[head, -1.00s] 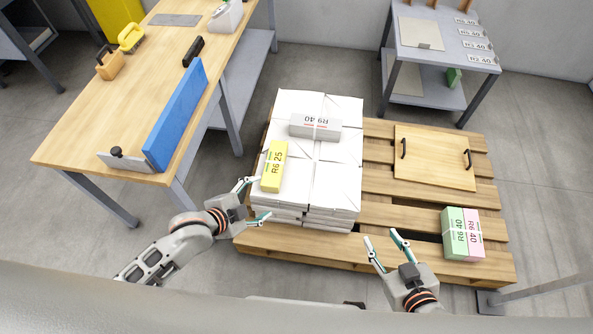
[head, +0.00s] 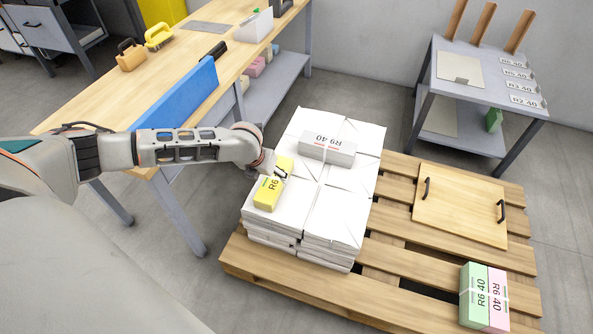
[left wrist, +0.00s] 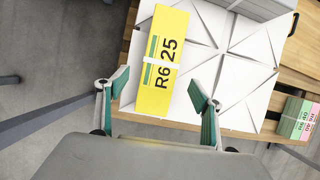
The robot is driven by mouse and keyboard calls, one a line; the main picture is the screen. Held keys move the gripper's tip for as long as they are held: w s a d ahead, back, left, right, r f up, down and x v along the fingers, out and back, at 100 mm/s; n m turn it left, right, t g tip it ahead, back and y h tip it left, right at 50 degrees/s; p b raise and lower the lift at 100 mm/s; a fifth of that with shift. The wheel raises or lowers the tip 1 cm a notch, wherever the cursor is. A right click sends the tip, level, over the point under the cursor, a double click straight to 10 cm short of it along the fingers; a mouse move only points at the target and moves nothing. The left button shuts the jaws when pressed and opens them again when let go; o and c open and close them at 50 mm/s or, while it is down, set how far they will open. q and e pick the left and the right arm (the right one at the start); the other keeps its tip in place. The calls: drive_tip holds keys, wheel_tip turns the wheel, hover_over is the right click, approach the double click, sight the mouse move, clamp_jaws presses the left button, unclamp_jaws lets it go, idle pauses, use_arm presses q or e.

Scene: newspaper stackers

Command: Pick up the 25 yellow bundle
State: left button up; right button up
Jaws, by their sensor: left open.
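The yellow bundle (head: 268,193), marked R6 25, lies on the left part of the white paper stack (head: 337,214). In the head view my left gripper (head: 281,172) is over its far part and hides some of it. In the left wrist view the yellow bundle (left wrist: 161,62) lies ahead of my open left gripper (left wrist: 158,92). Its near end is between the two spread fingertips, with space on both sides. Nothing is held. My right gripper is not in view.
A grey-white R9 40 bundle (head: 327,147) lies on the same stack, behind the yellow one. The stack stands on a wooden pallet (head: 400,270). Green (head: 472,296) and pink (head: 497,300) bundles and a handled board (head: 460,205) are on its right. A workbench (head: 110,95) stands left.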

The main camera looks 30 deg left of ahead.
sight(274, 178)
use_arm(q)
drive_tip(key=shift+w+a+f, duration=0.15)
drive_tip(key=shift+a, duration=0.1)
drive_tip(key=shift+b+x, duration=0.45)
drive_tip(key=shift+x, duration=0.4)
drive_tip(key=shift+w+f+b, duration=0.25)
drive_tip(key=shift+f+b, duration=0.05)
drive_tip(key=shift+f, duration=0.3)
drive_tip(key=shift+w+f, duration=0.15)
drive_tip(key=shift+f, duration=0.2)
drive_tip(key=b+x, duration=0.2)
drive_tip(key=shift+d+f, duration=0.15)
drive_tip(key=shift+f, duration=0.2)
drive_tip(key=shift+w+f, duration=0.4)
drive_tip(key=shift+w, duration=0.2)
drive_tip(key=shift+r, duration=0.15)
drive_tip(key=c, duration=1.8)
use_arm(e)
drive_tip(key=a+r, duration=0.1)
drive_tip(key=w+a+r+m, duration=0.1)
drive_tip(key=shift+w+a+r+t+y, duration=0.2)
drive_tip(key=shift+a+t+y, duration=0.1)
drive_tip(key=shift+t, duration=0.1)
